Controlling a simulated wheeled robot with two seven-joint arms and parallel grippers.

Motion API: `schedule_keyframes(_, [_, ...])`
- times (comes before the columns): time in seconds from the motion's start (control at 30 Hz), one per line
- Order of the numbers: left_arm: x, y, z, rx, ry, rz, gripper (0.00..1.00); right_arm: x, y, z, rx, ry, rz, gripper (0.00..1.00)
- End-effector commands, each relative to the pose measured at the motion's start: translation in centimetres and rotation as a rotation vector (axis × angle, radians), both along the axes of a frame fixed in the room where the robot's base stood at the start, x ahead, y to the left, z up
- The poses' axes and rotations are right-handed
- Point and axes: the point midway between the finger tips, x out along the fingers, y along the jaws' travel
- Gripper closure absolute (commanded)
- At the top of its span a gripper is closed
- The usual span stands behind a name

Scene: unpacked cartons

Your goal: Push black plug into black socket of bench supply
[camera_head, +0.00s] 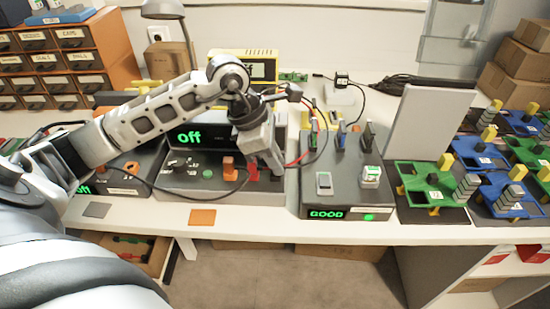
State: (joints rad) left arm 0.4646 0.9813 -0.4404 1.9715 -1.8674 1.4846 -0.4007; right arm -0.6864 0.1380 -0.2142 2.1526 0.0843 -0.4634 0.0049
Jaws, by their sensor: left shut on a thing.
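The bench supply (180,188) is a grey unit on the table with a green "off" display (188,137) behind its front panel. A red plug or socket (252,173) stands at its right side, next to an orange block (228,168). My left gripper (274,163) points down over the supply's right edge, just right of the red piece. It is shut on what appears to be the black plug, mostly hidden between the fingers. The black socket is hidden by the gripper, so I cannot tell whether plug and socket touch. My right gripper is out of view.
Green and blue fixtures (430,183) fill the right side. Loose cables loop around the gripper. An orange pad (202,217) lies at the front edge.

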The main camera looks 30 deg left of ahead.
Motion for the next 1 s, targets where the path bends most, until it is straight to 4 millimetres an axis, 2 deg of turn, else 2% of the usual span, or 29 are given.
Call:
schedule_keyframes(0.8, [0.01, 0.00, -0.55, 0.001, -0.001, -0.001, 1.00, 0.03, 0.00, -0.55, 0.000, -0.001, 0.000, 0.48])
schedule_keyframes(0.83, [0.01, 0.00, -0.55, 0.001, -0.001, -0.001, 0.76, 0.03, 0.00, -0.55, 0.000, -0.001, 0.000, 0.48])
schedule_keyframes(0.9, [0.02, 0.01, -0.55, 0.001, -0.001, -0.001, 0.59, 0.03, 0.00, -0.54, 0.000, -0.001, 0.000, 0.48])
schedule_keyframes(1.0, [0.01, 0.00, -0.55, 0.001, -0.001, -0.001, 0.59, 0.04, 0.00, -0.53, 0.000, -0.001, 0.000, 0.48])
